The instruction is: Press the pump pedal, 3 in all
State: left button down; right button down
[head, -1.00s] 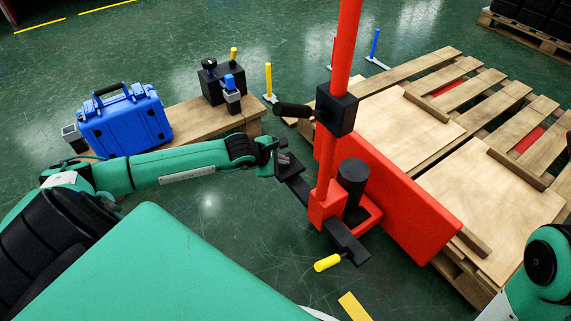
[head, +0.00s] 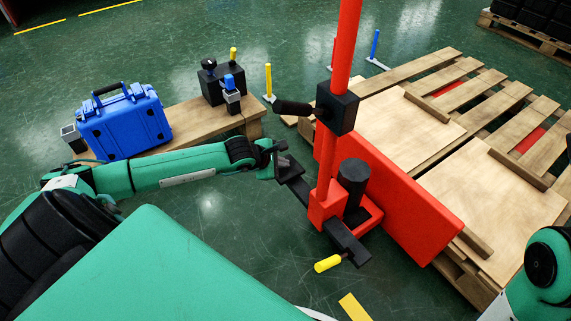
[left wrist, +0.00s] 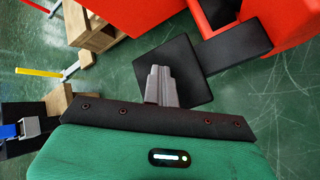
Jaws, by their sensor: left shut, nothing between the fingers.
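The pump pedal is a black bar with a square pad (head: 292,171) on the near left side of the red truck's mast (head: 328,170). In the left wrist view, the pad (left wrist: 196,82) lies at the end of a black arm reaching to the red frame. My left gripper (head: 283,160) is at the pad. In the left wrist view, its shut grey fingers (left wrist: 160,72) are empty and overlap the pad's left part; whether they touch it, I cannot tell. My right gripper is out of view; only part of that arm shows at the right edge.
A black cylinder (head: 353,177) stands beside the mast, and a yellow-gripped handle (head: 327,263) sticks out low in front. A wooden pallet (head: 487,192) is to the right. A blue case (head: 124,122) rests on a wooden bench (head: 193,130) at left. Green floor in between is clear.

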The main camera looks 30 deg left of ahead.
aim_at(282, 169)
pick_arm(q)
jog(key=shift+f+b, duration=0.3)
jog(key=shift+f, duration=0.25)
jog(key=shift+r, duration=0.1)
dwell(0.3)
jog(key=shift+r+p, duration=1.4)
jog(key=shift+r, duration=0.5)
jog(key=shift+r, duration=0.15)
notch_tip(282, 169, up, 5)
jog(key=p, duration=0.3)
